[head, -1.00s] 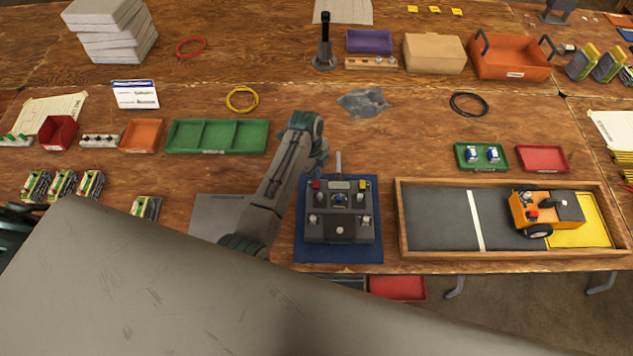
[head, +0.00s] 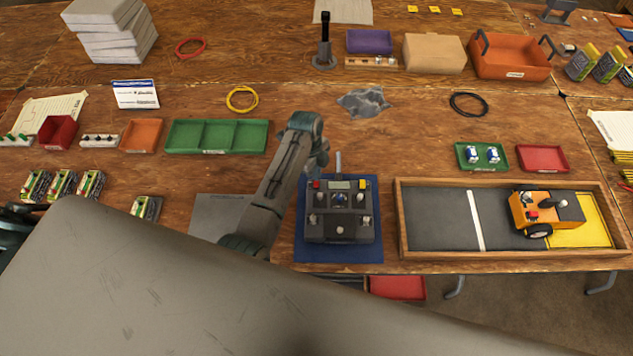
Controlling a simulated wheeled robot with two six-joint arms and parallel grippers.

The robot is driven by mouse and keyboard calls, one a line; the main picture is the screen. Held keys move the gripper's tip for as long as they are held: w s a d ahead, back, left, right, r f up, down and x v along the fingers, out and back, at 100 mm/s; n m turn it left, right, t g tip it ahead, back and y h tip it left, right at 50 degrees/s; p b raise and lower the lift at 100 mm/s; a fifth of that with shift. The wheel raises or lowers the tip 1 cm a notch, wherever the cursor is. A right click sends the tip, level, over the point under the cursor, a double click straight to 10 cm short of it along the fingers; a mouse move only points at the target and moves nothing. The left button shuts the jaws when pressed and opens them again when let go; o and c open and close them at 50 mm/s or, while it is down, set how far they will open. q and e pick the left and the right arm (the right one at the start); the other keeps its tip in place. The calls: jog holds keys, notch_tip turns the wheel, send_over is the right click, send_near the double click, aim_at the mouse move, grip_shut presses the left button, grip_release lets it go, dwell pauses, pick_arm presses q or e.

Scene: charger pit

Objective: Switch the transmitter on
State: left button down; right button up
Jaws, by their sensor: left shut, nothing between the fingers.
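The transmitter (head: 326,232) is a dark grey box lying on a blue mat (head: 376,256). It has a small display, an upright grey antenna, a red and a yellow button at its top corners, two sticks and several small levers and knobs on its face. Which position its switch is in is too small to tell. My left gripper (head: 315,172) points down at the transmitter's upper left corner, close to the red button. It is shut and empty; whether it touches the box I cannot tell. My right gripper is out of view.
A wooden-framed pit (head: 430,255) with an orange vehicle (head: 533,217) on its yellow end lies right of the transmitter. A green tray (head: 190,137) and a yellow cable ring (head: 231,104) lie behind on the left. A grey mat (head: 213,215) lies left of the blue mat.

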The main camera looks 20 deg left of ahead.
pick_arm(q)
jog(key=shift+f+b, duration=0.4)
jog(key=shift+f, duration=0.35)
dwell(0.3)
notch_tip(320, 180, up, 3)
jog(key=shift+f+p, duration=0.2)
jog(key=shift+p, duration=1)
jog(key=shift+r, duration=2.2)
